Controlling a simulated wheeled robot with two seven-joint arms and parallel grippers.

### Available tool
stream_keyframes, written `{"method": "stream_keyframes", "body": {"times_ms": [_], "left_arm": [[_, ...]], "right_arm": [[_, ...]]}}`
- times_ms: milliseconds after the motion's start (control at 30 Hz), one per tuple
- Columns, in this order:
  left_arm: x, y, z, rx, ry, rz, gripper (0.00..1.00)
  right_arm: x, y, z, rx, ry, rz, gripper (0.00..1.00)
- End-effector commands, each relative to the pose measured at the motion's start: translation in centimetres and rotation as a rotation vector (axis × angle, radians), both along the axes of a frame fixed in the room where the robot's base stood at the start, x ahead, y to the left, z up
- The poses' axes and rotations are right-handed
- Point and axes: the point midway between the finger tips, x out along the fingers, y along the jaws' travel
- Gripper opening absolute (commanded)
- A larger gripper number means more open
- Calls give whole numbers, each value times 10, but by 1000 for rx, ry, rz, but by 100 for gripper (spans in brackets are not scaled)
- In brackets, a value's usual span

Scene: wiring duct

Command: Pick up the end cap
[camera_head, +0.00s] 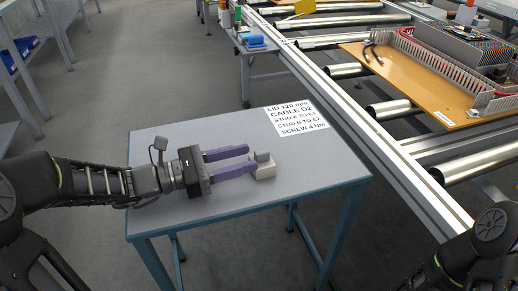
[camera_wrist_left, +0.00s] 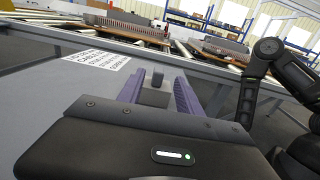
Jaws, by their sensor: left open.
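A small light-grey block with a darker grey piece on top, which looks like the end cap (camera_head: 265,170), is on the small grey table at the tips of my left gripper (camera_head: 251,158). The left gripper is open, its two purple fingers pointing right, low over the tabletop. In the left wrist view the grey block (camera_wrist_left: 154,97) shows between the two fingers (camera_wrist_left: 159,78), with a gap visible on either side. Whether a finger touches it, I cannot tell. My right arm shows at the lower right, but its gripper is out of view.
The table (camera_head: 220,205) has a printed label sheet (camera_head: 297,119) at its back right corner. A roller conveyor with a metal rail (camera_head: 370,135) runs along the right, carrying a wooden board (camera_head: 430,92) with wiring ducts. The table's front half is clear.

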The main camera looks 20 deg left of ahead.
Motion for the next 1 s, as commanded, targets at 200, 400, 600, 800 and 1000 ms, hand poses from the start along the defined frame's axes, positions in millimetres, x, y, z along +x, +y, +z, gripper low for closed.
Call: {"method": "stream_keyframes", "body": {"times_ms": [200,400,600,800,1000], "left_arm": [[0,0,0,0,0,0,42],[3,-4,-1,0,0,-1,42],[14,-20,-1,-1,-1,-2,42],[15,-21,0,0,0,0,42],[19,-26,-2,1,-1,-1,42]], "right_arm": [[-1,0,0,0,1,0,36],[0,0,-2,-1,1,-1,36],[1,-2,-7,-2,-2,-4,36],[2,-2,-6,-2,-2,-4,36],[2,-2,-10,-4,-4,-6,36]]}}
